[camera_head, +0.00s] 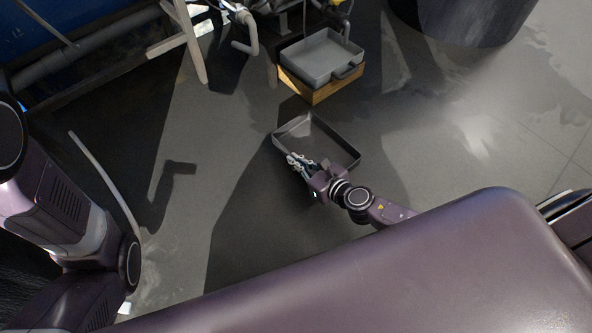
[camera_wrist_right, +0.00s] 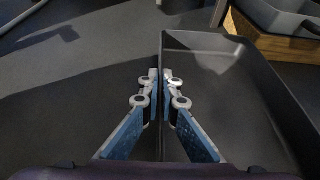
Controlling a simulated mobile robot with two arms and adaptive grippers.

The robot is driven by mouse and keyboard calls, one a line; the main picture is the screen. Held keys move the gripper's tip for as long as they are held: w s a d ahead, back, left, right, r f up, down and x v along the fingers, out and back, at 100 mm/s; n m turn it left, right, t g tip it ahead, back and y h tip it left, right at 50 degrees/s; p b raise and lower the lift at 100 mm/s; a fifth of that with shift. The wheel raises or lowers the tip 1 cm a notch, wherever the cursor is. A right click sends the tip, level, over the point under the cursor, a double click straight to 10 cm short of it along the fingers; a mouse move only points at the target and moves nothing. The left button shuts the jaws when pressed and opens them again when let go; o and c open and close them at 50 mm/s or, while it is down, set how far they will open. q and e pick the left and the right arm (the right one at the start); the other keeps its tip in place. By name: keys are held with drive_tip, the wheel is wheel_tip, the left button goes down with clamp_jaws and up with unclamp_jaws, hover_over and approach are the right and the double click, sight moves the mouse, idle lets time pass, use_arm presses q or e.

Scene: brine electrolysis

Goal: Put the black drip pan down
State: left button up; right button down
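The black drip pan (camera_head: 315,138) is an open, shallow, rectangular pan near the middle of the head view. Its inside fills the right half of the right wrist view (camera_wrist_right: 235,90). My right gripper (camera_head: 296,160) is at the pan's near left wall. In the right wrist view its two fingertips (camera_wrist_right: 160,82) are closed on either side of that wall, gripping it. I cannot tell whether the pan's bottom touches the floor. My left arm comes in at the left, but its gripper is not visible.
A grey tray (camera_head: 322,57) with a handle sits on a wooden block (camera_head: 318,92) just beyond the pan. A large dark cylinder (camera_head: 462,20) stands at the top right. Pipes and a pale frame (camera_head: 186,42) are at the top. Floor (camera_head: 440,145) is clear to the right.

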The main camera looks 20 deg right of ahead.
wheel_tip(320, 180, down, 4)
drive_tip(key=b, duration=0.3)
drive_tip(key=shift+f, duration=0.1)
drive_tip(key=c, duration=2.6)
unclamp_jaws()
drive_tip(key=shift+b, duration=0.3)
drive_tip(key=shift+c, duration=0.2)
drive_tip(key=o, duration=0.5)
